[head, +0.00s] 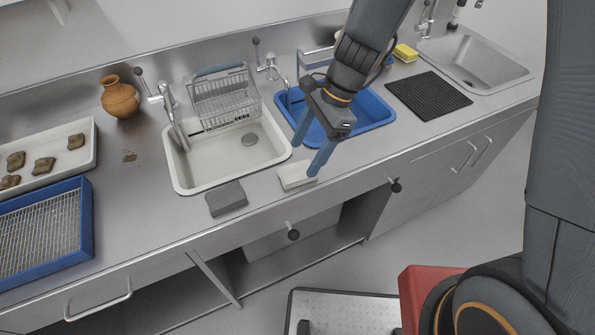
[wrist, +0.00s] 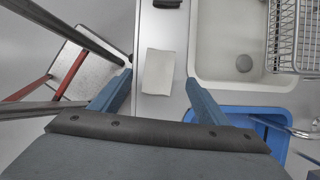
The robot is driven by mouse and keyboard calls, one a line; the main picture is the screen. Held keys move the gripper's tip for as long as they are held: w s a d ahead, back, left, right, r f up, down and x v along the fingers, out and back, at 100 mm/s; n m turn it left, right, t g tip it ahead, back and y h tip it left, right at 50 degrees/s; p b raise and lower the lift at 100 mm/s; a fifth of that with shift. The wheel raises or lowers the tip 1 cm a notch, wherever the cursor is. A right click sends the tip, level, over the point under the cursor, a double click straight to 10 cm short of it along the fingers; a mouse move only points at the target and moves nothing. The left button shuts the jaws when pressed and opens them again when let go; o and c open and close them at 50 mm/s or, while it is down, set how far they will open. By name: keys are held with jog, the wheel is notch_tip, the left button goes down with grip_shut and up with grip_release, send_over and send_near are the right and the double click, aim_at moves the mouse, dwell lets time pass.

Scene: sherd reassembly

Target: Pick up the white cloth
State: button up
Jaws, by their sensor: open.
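The white cloth (head: 297,174) lies folded flat on the steel counter near its front edge, in front of the gap between the white sink and the blue basin. In the wrist view the cloth (wrist: 159,72) is a pale rectangle ahead of the fingertips and between their lines. My gripper (head: 308,157) is open and empty, its blue fingers pointing down at the cloth; one fingertip appears close to the cloth in the head view. In the wrist view the fingers (wrist: 158,80) stand apart on either side. I cannot tell the exact height above the cloth.
A grey folded cloth (head: 226,198) lies left along the counter's front. The white sink (head: 180,176) with a wire rack (head: 222,97) and the blue basin (head: 374,112) are behind. A black mat (head: 428,95) lies right. A tray of sherds (head: 90,150) and an orange jug (head: 119,97) are left.

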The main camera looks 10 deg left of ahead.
aim_at(298, 171)
jog(key=shift+p+x, duration=0.7)
jog(key=shift+x, duration=1.9)
jog(key=shift+s+d+f, duration=0.1)
jog(key=shift+d, duration=0.05)
jog(key=shift+c, duration=0.2)
jog(key=c, duration=1.1)
